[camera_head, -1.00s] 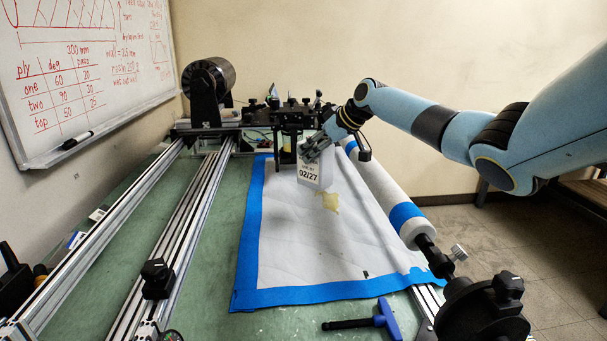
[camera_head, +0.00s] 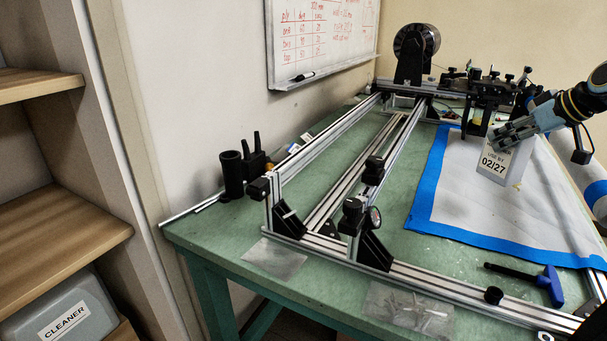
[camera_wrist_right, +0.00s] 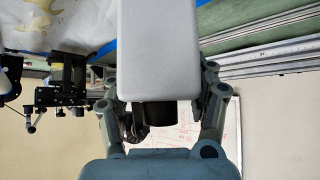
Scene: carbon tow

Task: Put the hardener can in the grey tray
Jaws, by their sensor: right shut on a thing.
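The hardener can (camera_head: 490,171) is a white box-shaped can with a "02/27" label, upright over the far part of the white sheet. My right gripper (camera_head: 508,133) is shut on its top from the right. I cannot tell if its base touches the sheet. In the right wrist view the can (camera_wrist_right: 157,50) sits between the fingers (camera_wrist_right: 165,105), with a black cap at the gripper end. I see no clear grey tray. A grey container (camera_head: 75,318) labelled "CLEANER" is low on the shelf at left, partly cut off. My left gripper is out of view.
Metal rails (camera_head: 330,250) with black brackets run along the green table (camera_head: 225,235). A blue-handled tool (camera_head: 550,285) lies by the blue-taped sheet (camera_head: 440,195). A wooden shelf (camera_head: 50,228) stands left, past a gap from the table. A black cup (camera_head: 232,174) stands at the table's left edge.

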